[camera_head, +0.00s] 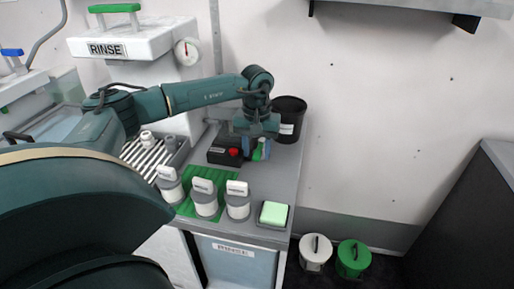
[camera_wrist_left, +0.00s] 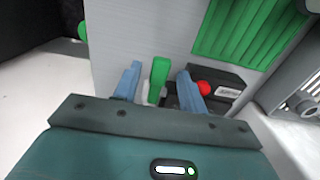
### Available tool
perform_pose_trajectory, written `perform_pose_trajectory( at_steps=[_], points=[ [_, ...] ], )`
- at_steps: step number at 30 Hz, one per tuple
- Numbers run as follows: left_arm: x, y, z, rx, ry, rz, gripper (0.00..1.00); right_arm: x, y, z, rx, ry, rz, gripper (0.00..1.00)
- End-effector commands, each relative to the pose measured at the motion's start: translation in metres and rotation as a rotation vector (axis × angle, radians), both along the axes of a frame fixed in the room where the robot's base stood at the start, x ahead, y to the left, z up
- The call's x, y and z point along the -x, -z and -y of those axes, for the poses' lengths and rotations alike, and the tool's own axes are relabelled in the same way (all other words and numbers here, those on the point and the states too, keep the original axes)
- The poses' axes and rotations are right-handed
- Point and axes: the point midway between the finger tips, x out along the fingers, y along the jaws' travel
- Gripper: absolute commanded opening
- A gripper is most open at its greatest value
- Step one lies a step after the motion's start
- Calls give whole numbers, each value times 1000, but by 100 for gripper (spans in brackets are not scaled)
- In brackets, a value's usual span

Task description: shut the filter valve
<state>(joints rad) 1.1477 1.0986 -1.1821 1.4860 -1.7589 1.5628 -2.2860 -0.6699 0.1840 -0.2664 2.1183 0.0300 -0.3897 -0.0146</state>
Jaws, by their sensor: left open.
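My left gripper (camera_head: 256,149) is over the counter beside a black box (camera_head: 222,151) with a red knob (camera_head: 234,152). In the left wrist view its two blue fingers (camera_wrist_left: 160,84) are apart, with a green lever (camera_wrist_left: 158,79) standing between them. I see a gap on each side of the lever, so the gripper is open around it. The lever has a pale base, partly hidden by the fingers. No label reading filter valve is legible, so I cannot confirm that this lever is its handle. My right gripper is not in view.
A black bucket (camera_head: 289,119) stands behind the gripper. A RINSE unit (camera_head: 130,45) with a green handle stands at left.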

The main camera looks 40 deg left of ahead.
Motion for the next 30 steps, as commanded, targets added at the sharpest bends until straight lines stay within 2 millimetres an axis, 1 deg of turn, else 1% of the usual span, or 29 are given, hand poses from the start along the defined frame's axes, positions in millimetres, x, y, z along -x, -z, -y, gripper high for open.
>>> perform_pose_trajectory(
  at_steps=[8,23,30],
  points=[
    [0,2,0,0,0,0,42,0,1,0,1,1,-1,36],
    [0,1,0,1,0,0,1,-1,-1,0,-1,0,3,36],
    [0,1,0,1,0,0,0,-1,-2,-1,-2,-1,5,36]
  ],
)
